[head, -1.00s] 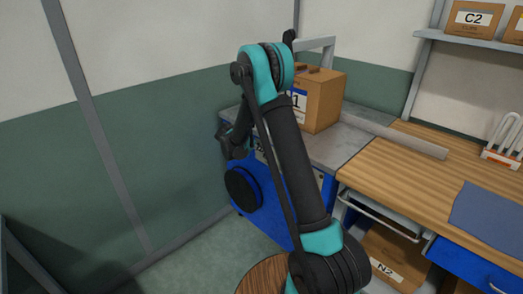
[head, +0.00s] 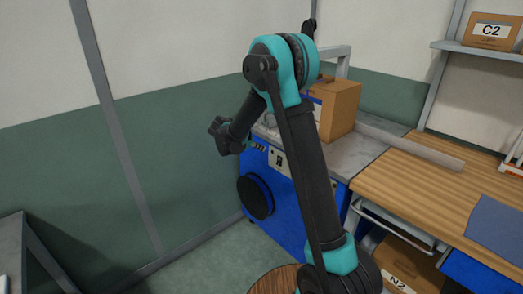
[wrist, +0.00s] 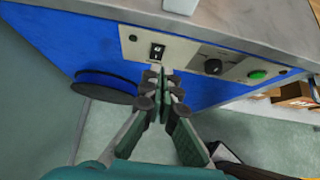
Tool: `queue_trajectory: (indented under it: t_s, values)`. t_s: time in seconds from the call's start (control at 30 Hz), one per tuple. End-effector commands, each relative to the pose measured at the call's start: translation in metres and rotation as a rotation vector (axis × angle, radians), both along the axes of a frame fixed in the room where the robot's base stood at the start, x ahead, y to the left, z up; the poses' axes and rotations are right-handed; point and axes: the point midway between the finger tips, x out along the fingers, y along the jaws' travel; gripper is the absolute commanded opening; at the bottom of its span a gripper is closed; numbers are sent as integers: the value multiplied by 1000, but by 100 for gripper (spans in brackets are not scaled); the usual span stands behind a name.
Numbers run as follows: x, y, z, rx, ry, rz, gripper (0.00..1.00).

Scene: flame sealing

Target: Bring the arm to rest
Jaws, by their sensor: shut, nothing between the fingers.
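My gripper (wrist: 162,92) is shut and empty in the wrist view, its fingertips together in front of the control panel (wrist: 187,60) of a blue machine (wrist: 60,42). Whether the tips touch the panel is unclear. In the head view my arm rises from the bottom and bends down to the left at the elbow.
A cardboard box (head: 340,105) stands on the machine's grey top. A wooden workbench (head: 420,185) with a blue mat (head: 497,225) is at the right. A box marked C2 (head: 490,32) sits on a shelf. A grey surface (head: 12,250) is at lower left.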

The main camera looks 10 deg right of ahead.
Motion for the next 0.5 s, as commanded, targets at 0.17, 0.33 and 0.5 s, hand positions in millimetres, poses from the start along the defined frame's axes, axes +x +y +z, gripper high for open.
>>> queue_trajectory:
  t_s: [0.17,0.33,0.5]
  values:
    - [0,0,0,2,-1,-1,0]
    - [-18,-17,4,84,-42,-72,0]
    - [-67,-53,9,301,-152,-279,0]
